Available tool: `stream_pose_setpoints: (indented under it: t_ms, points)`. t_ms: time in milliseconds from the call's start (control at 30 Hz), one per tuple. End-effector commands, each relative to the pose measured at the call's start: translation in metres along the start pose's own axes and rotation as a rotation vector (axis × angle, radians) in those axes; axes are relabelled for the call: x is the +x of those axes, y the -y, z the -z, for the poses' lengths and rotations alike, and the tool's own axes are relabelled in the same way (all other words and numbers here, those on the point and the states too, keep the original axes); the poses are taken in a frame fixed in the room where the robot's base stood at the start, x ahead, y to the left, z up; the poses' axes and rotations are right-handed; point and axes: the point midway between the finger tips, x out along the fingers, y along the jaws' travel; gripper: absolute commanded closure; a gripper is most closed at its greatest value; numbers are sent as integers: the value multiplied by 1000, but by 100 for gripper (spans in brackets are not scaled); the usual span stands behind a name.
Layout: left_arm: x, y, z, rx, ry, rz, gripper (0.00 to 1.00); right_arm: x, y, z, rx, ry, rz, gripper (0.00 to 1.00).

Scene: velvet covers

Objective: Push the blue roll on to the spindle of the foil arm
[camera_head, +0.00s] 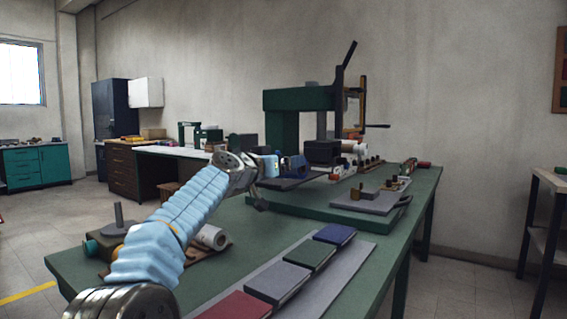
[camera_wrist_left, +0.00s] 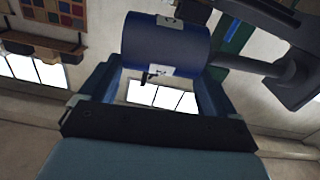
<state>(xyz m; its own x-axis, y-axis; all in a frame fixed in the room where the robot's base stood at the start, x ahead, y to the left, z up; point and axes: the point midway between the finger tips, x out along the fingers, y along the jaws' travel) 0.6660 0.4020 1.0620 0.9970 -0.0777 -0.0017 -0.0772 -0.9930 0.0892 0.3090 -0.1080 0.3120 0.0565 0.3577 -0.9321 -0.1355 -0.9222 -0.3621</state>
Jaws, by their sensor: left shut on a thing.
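The blue roll (camera_wrist_left: 165,42) is a dark blue cylinder with white patches, lying across the jaws of my left gripper (camera_wrist_left: 163,72). The gripper is shut on it. A dark rod, likely the spindle (camera_wrist_left: 243,65), runs from a dark block (camera_wrist_left: 298,88) toward the roll's right end. I cannot tell whether the rod's tip is inside the roll or only beside it. In the head view my left gripper (camera_head: 284,168) holds the blue roll (camera_head: 295,167) at the near left of the green press (camera_head: 283,130). The foil arm is hard to make out there. My right gripper is out of view.
The green table (camera_head: 240,255) carries a grey strip with red, grey, green and blue covers (camera_head: 335,234). A white roll (camera_head: 213,237) and a stand with an upright post (camera_head: 118,216) are at the left. A grey plate (camera_head: 365,200) with small brass parts lies at the right.

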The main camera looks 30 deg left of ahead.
Motion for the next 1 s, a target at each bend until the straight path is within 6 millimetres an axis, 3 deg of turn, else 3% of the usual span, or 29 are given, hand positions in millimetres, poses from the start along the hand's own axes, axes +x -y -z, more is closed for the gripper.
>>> stream_pose_setpoints:
  t_ms: [1000]
  points:
    - [0,41,1,2,-1,1,45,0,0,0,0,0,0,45]
